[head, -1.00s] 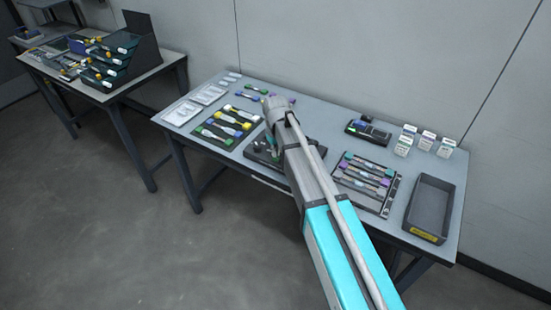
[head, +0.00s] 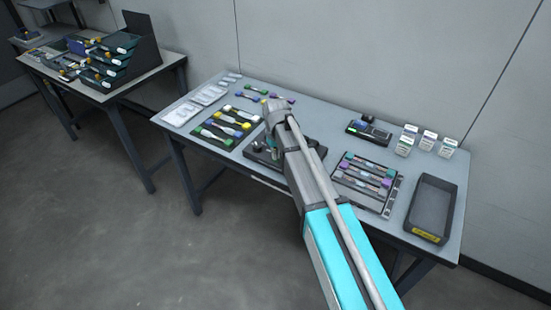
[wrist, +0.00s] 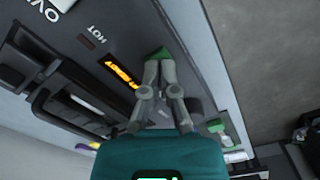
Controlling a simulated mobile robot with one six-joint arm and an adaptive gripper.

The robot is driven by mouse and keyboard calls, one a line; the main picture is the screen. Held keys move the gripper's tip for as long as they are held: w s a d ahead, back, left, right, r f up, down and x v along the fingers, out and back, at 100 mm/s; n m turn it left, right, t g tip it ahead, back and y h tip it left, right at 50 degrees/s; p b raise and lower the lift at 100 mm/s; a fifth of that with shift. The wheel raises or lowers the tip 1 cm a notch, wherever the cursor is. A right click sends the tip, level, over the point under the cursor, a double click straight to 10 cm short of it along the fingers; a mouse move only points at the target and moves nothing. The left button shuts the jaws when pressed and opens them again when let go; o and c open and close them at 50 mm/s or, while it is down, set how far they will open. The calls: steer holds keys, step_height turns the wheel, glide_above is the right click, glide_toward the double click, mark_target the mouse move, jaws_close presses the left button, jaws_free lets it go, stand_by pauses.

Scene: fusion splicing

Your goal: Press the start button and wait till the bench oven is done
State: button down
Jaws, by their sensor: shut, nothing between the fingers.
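In the wrist view the bench oven (wrist: 62,62) fills the left side, with its dark front, a black handle and the lettering "OV" and "HOT". Its amber display (wrist: 122,76) is lit, but I cannot read it. A green button (wrist: 158,53) shows right at the fingertips. My gripper (wrist: 159,66) is shut and empty, its tips at the button; I cannot tell whether they touch it. In the head view my gripper end (head: 276,118) is over the middle of the workbench, and my arm hides part of the dark device under it.
The workbench (head: 330,118) holds a dark mat of coloured-end pieces (head: 226,128), a rack of similar pieces (head: 367,182), a black device (head: 369,131), small labelled boxes (head: 428,139) and an empty dark bin (head: 432,207). Another table (head: 150,65) stands at the left.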

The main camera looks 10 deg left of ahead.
steer(key=shift+r+p, duration=3)
steer(key=shift+p, duration=0.05)
steer(key=shift+d, duration=0.1)
steer(key=s+d+m, duration=0.2)
steer(key=s+d, duration=0.3)
steer(key=d, duration=0.4)
steer(key=s+d+m, duration=0.3)
steer(key=s+d, duration=0.3)
steer(key=d, duration=0.4)
steer(key=s+d+r+m+p, duration=0.1)
steer(key=s+d+m, duration=0.1)
steer(key=s+d, duration=0.4)
steer(key=d, duration=0.4)
steer(key=shift+a, duration=0.1)
stand_by(1.9)
